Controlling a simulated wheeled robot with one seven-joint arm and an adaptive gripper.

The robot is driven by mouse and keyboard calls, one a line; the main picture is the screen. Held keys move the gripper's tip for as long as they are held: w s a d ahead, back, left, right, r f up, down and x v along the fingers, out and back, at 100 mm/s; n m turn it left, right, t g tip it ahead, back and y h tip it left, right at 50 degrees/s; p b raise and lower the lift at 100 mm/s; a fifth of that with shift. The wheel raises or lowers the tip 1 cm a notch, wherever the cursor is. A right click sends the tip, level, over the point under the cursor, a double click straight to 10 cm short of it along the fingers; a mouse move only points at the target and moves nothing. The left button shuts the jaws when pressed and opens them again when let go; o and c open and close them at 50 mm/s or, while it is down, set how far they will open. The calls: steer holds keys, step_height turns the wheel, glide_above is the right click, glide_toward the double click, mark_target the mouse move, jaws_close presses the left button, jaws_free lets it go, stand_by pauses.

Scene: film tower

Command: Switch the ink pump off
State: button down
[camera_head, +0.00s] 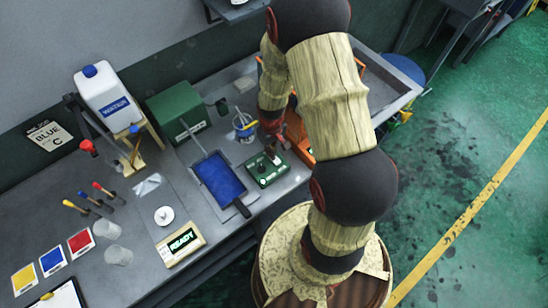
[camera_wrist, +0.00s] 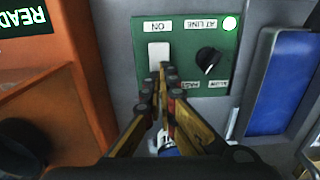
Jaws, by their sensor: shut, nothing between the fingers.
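The green control box (camera_head: 267,170) stands on the bench, just right of the blue tray. In the wrist view its green face (camera_wrist: 182,30) appears upside down. It carries a white switch (camera_wrist: 158,52), a black knob (camera_wrist: 208,60) and a lit lamp (camera_wrist: 229,23) beside "AT LINE". The switch has "ON" at one end; its other end is hidden by my fingers. My gripper (camera_wrist: 163,70) is shut and empty, its tips over or against the switch; I cannot tell if they touch. In the head view my gripper (camera_head: 272,150) is above the box, partly hidden.
The blue tray (camera_head: 220,180) with its dark handle lies close left of the box. An orange machine (camera_wrist: 65,110) stands close on the other side.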

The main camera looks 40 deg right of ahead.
steer(key=shift+r+p, duration=2.45)
steer(key=shift+r, duration=1.05)
steer(key=shift+f, duration=0.1)
steer(key=m+g, duration=0.1)
glide_above(276, 166)
steer(key=s+a+r+t+b, duration=0.3)
steer(key=r+b, duration=0.5)
steer(key=r, duration=0.3)
steer(key=s+a+r+t+b, duration=0.3)
steer(key=s+a+r+b, duration=0.2)
steer(key=a+r+b, duration=0.3)
step_height(276, 166, up, 3)
steer(key=shift+f+n+t, duration=0.15)
steer(key=shift+n+t, duration=0.15)
